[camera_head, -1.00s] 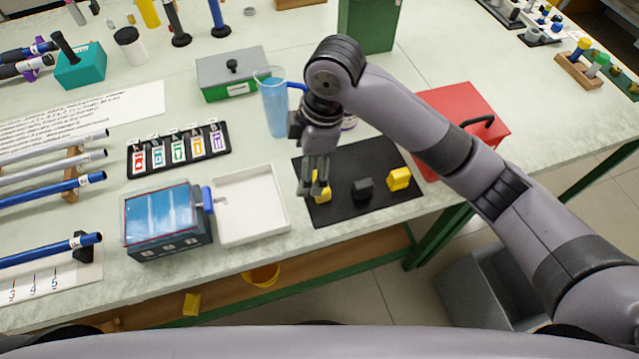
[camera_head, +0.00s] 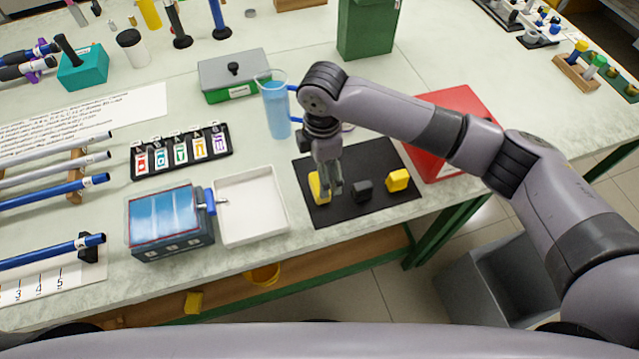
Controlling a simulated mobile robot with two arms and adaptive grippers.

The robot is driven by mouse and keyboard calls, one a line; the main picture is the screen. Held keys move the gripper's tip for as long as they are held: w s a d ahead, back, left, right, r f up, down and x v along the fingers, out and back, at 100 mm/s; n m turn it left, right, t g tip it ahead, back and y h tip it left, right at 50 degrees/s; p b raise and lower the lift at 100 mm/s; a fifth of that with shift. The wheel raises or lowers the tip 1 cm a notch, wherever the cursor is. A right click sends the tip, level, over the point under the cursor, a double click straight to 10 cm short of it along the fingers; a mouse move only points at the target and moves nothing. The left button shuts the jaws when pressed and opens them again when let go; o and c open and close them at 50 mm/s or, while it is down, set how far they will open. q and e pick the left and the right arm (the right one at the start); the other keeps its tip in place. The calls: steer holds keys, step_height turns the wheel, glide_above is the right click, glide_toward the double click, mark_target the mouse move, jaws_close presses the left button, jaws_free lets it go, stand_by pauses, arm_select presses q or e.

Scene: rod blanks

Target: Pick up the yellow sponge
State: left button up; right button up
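A yellow block (camera_head: 316,188) that looks like a sponge lies at the left of the black mat (camera_head: 355,210), partly hidden by my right gripper. A second yellow block (camera_head: 398,180) lies at the right of the mat, with a dark block (camera_head: 362,189) between them. I cannot tell from their look which is the sponge. My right gripper (camera_head: 331,192) points down over the mat, just right of the left yellow block. Its fingers look apart with nothing between them. My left gripper is not in view.
A white tray (camera_head: 250,233) and a blue-topped box (camera_head: 168,250) stand left of the mat. A blue pitcher (camera_head: 275,108) stands behind it, and a red box (camera_head: 425,162) stands behind right. The table's front edge runs just below the mat.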

steer(key=shift+a+f+p, duration=0.15)
steer(key=shift+f+p, duration=0.2)
steer(key=shift+f, duration=1.25)
steer(key=shift+a+f+p, duration=0.1)
steer(key=shift+f+p, duration=0.2)
steer(key=shift+f, duration=1.3)
steer(key=c, duration=1)
steer(key=shift+r, duration=0.1)
step_height(320, 180, up, 20)
steer(key=shift+b, duration=1.1)
